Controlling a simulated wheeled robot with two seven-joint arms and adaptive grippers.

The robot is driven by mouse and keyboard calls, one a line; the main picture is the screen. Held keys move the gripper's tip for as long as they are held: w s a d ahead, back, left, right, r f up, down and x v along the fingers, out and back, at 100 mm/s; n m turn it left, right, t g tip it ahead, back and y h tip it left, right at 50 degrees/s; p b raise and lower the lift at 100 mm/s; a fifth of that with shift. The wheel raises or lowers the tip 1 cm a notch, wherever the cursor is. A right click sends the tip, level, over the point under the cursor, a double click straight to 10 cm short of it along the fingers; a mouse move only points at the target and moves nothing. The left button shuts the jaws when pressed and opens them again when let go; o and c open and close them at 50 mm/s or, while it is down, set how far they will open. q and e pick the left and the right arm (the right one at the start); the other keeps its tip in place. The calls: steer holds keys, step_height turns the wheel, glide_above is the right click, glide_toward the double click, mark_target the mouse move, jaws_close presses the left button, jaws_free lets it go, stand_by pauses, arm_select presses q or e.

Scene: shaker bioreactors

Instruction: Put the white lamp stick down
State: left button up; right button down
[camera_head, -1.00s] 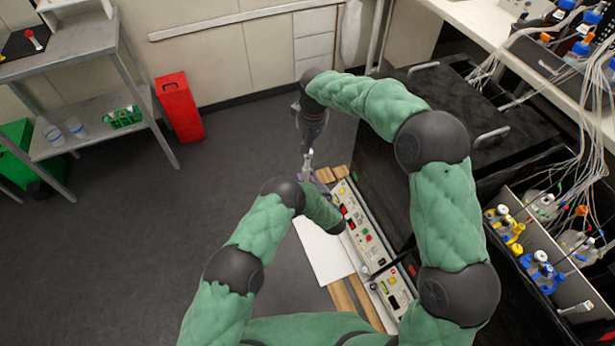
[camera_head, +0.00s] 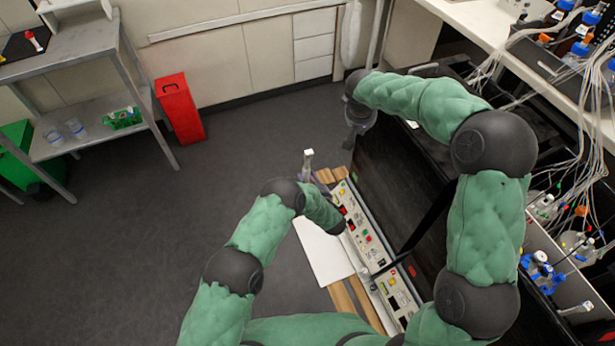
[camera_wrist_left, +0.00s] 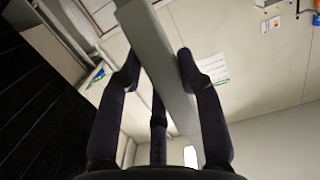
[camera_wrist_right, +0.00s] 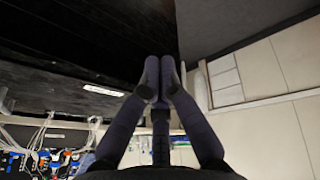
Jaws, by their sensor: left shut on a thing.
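The white lamp stick (camera_head: 308,160) stands out past my left wrist in the head view, its pale end up. In the left wrist view the stick (camera_wrist_left: 158,55) is a long grey-white bar running between the fingers. My left gripper (camera_wrist_left: 160,75) is shut on it. In the head view my left forearm hides most of that gripper and the stick's lower part. My right gripper (camera_head: 349,142) is to the right of the stick, apart from it, over the dark cabinet's edge. In the right wrist view its fingertips (camera_wrist_right: 160,80) meet with nothing between them.
A control panel (camera_head: 365,235) with buttons lies beside a white board (camera_head: 322,250) and wooden strips below my arms. A black cabinet (camera_head: 400,190) stands to the right, with tubed bottles (camera_head: 545,270) beyond. A red bin (camera_head: 180,108) and metal shelf (camera_head: 95,80) are left. Floor between is clear.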

steer(key=s+f+m+g+y, duration=0.1)
steer(key=s+f+m+g, duration=0.15)
steer(key=s+f, duration=0.85)
steer(key=s+f+m+g+y, duration=0.1)
steer(key=s+f+g+y, duration=0.15)
steer(key=s+f, duration=0.8)
steer(key=s+a+f+t+y, duration=0.1)
steer(key=s+a+f+y, duration=0.1)
steer(key=s+a+f, duration=0.8)
steer(key=shift+s+a+n+t, duration=0.35)
steer(key=shift+s+a, duration=0.1)
steer(key=shift+s, duration=1.25)
arm_select(q)
steer(key=shift+w, duration=0.1)
arm_select(e)
steer(key=shift+y, duration=0.25)
